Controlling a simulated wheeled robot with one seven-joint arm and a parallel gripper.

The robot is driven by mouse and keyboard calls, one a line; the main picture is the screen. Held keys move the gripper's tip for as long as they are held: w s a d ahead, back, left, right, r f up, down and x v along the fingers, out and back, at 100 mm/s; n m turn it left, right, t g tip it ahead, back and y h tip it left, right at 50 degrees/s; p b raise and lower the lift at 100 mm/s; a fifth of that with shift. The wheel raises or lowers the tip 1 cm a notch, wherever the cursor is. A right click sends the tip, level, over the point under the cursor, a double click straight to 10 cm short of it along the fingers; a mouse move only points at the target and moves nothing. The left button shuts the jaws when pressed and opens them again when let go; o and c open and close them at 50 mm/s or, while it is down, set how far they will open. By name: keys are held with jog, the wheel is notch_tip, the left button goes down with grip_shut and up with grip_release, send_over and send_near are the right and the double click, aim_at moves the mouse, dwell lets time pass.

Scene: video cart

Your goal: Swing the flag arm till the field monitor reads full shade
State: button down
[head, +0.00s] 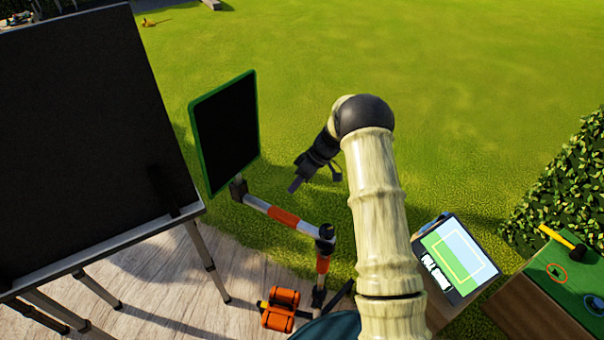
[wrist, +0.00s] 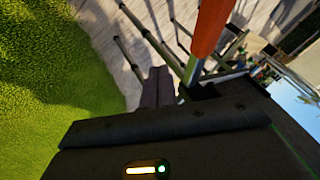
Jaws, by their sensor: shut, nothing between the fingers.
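The flag (head: 226,130), a black panel in a green frame, stands upright at the left end of the flag arm (head: 285,217). The arm is white with an orange band and runs to a dark pivot joint (head: 325,238) on a stand. The field monitor (head: 456,256) shows a green and blue picture with a yellow outline; its small, slanted text looks like "FULL SHADE". My gripper (head: 294,186) is shut and empty, apart from the flag, to its right and above the flag arm in the picture. An orange part (wrist: 210,28) also shows in the wrist view.
A large black panel (head: 85,150) on metal legs stands at the left on wooden decking (head: 165,285). Orange weights (head: 281,309) lie by the stand's foot. A green-topped table (head: 570,285) with a yellow-handled tool and a hedge (head: 560,190) are at the right. Open grass (head: 430,70) lies behind.

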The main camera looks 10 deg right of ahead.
aim_at(280, 212)
jog(key=s+a+f+p, duration=0.2)
jog(key=s+a, duration=0.1)
jog(key=a, duration=0.1)
jog(key=shift+s+a+f, duration=0.25)
jog(key=shift+s+f, duration=0.05)
jog(key=shift+f, duration=0.05)
jog(key=shift+s+a+n+b, duration=0.3)
jog(key=shift+s+a+b, duration=0.25)
jog(key=shift+b, duration=0.2)
jog(key=shift+d, duration=0.1)
